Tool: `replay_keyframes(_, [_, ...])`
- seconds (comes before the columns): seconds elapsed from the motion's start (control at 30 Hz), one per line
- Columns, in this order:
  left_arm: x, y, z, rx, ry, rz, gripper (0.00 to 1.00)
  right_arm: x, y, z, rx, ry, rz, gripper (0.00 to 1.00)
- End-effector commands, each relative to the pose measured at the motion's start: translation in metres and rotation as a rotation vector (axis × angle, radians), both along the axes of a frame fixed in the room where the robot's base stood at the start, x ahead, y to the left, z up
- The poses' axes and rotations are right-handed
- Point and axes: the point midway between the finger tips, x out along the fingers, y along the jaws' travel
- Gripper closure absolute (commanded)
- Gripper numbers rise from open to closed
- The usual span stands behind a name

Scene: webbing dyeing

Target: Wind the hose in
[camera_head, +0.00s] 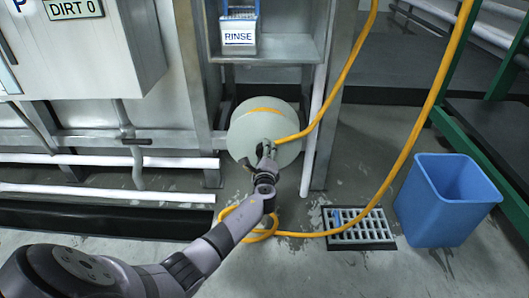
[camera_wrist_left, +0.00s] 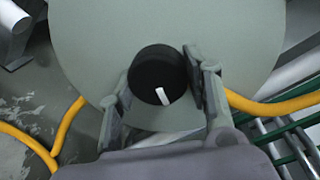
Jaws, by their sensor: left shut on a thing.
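The hose reel (camera_head: 246,127) is a pale grey-green round drum low on the wall, with some yellow hose (camera_head: 343,84) showing on its upper part. Hose leaves the reel to the right, rises out of the picture, comes down again and lies on the floor in a small loop. In the left wrist view, a black knob (camera_wrist_left: 157,66) with a white mark stands on the reel's face (camera_wrist_left: 170,22). My left gripper (camera_head: 267,148) is at the reel's face, its fingers on both sides of the knob and shut on it. My right gripper is out of view.
A blue bin (camera_head: 444,203) stands farther right. White pipes (camera_head: 110,160) run low along the left wall.

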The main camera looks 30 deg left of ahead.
Motion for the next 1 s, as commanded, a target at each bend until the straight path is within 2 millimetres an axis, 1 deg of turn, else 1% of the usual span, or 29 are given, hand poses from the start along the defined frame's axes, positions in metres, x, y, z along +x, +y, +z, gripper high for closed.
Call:
replay_keyframes(0.3, [-0.0002,-0.0007,-0.0014,0.001,0.003,-0.001,0.83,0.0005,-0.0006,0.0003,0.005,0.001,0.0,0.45])
replay_keyframes(0.33, [-0.0002,-0.0007,-0.0014,0.0,0.002,-0.001,0.53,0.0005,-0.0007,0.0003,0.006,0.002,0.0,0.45])
replay_keyframes(0.6, [-0.0001,-0.0005,-0.0008,-0.001,0.001,0.0,0.35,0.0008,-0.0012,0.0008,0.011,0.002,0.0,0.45])
replay_keyframes(0.63, [-0.0001,-0.0004,-0.0007,0.0,0.0,-0.001,0.34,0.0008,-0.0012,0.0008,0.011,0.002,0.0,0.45])
replay_keyframes(0.9, [-0.0002,-0.0004,-0.0002,0.0,0.0,-0.001,0.34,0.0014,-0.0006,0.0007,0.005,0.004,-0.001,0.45])
replay_keyframes(1.0, [-0.0033,-0.0027,-0.0004,0.0,0.0,-0.001,0.34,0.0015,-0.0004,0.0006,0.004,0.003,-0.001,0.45])
